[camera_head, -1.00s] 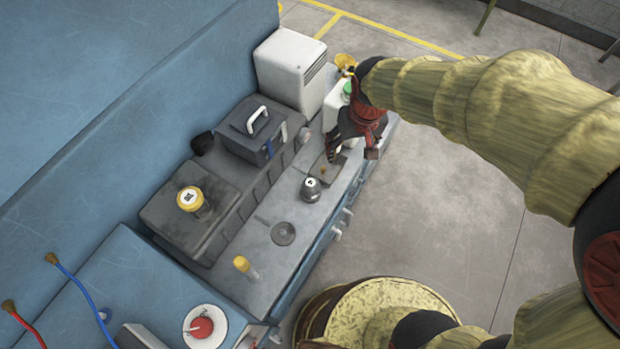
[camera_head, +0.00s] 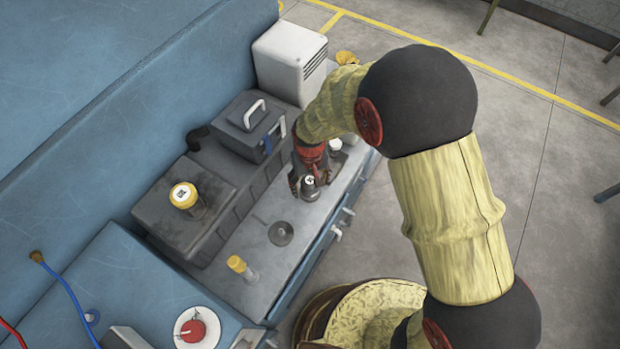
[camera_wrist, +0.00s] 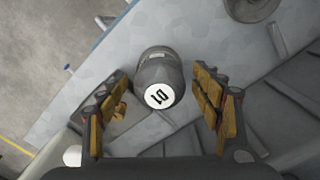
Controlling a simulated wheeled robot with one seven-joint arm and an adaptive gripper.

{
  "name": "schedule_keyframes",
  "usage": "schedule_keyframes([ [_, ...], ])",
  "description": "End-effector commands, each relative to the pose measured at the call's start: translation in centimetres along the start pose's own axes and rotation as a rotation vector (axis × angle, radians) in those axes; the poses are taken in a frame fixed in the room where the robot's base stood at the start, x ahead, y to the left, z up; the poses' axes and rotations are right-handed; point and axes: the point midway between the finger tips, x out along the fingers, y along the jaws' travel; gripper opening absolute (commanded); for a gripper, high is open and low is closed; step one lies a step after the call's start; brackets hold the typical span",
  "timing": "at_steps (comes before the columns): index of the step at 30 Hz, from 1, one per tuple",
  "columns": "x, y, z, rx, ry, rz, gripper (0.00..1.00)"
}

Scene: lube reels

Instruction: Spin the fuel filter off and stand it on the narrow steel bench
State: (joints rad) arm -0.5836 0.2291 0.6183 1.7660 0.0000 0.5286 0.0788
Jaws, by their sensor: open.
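A dark grey canister with a round white numbered label (camera_head: 310,187) stands on the grey worktop in the head view; it also shows in the wrist view (camera_wrist: 158,72). My gripper (camera_head: 308,178) is down at it. In the wrist view my open fingers (camera_wrist: 160,98) are on either side of the canister, with a gap on both sides. A yellow-topped canister with a white label (camera_head: 184,195) sits on a dark box at the left. I cannot tell from the labels which one is the fuel filter. The long grey steel worktop (camera_head: 255,285) has a blue front.
A flat round disc (camera_head: 281,233) and a small yellow-capped bottle (camera_head: 241,267) are on the worktop nearer me. A dark toolbox (camera_head: 243,128) and a white vented box (camera_head: 287,62) stand behind. A red object (camera_head: 196,330) is on a white dish.

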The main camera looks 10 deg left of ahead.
Motion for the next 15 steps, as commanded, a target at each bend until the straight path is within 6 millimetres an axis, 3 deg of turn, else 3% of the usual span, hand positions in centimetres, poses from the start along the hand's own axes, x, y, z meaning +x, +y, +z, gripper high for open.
schedule_keyframes([
  [6, 1.49, 0.01, 0.00, 0.000, 0.000, 0.000, 0.65],
  [15, 1.53, 0.02, -0.01, 0.000, 0.000, 0.000, 0.64],
])
